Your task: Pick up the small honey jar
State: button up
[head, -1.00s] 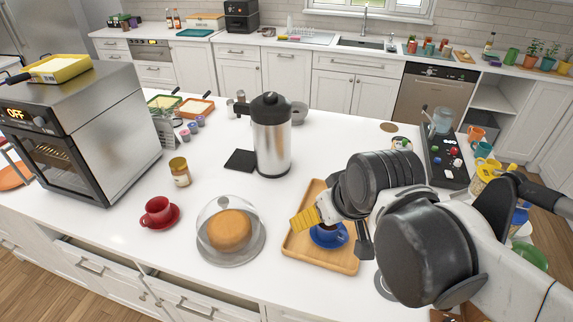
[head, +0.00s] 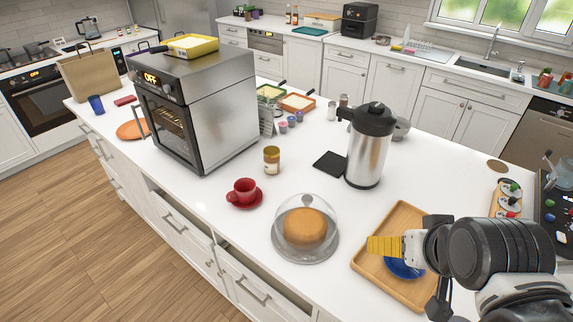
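The small honey jar (head: 272,160) stands upright on the white island, with a golden lid and a pale label. It is behind the red cup and to the left of the steel thermal jug. My gripper (head: 372,246) is at the lower right, over the wooden tray, with its yellow finger part pointing left. It is well apart from the jar. I cannot make out a gap between the fingers from this side. Nothing shows held at its tip.
A red cup on a saucer (head: 244,192), a glass dome over a cake (head: 305,229) and a steel jug (head: 369,146) stand around the jar. A toaster oven (head: 196,105) is at its left. The wooden tray (head: 367,262) holds a blue saucer. Bare counter lies between dome and jug.

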aim_at(272, 164)
jog(key=j+z, duration=0.5)
jog(key=j, duration=0.25)
jog(key=j+z, duration=0.5)
jog(key=j, duration=0.25)
